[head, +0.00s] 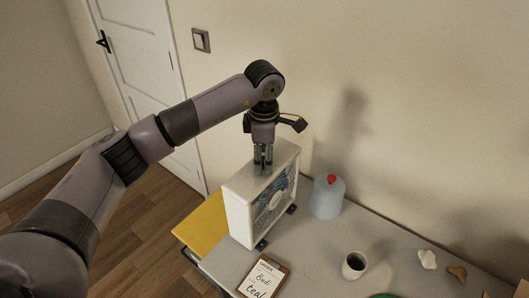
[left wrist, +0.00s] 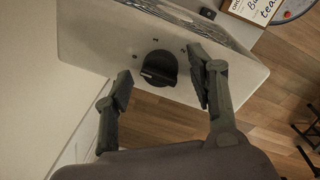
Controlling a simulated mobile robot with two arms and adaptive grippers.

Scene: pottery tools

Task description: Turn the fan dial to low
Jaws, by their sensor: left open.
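A white box fan (head: 262,195) stands upright on the grey table, its grille facing right in the head view. My left gripper (head: 263,168) points down over the fan's top. In the left wrist view the black fan dial (left wrist: 159,68) sits on the white fan top (left wrist: 95,40), with small marks around it. My left gripper (left wrist: 163,88) is open, one finger on each side of the dial, with visible gaps to it in the picture. In the head view the dial is hidden by the gripper. My right gripper is not in view.
A clipboard (head: 262,279) lies in front of the fan. A pale blue jug with a red cap (head: 328,196) stands right of it. A yellow board (head: 205,226) lies left of the fan.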

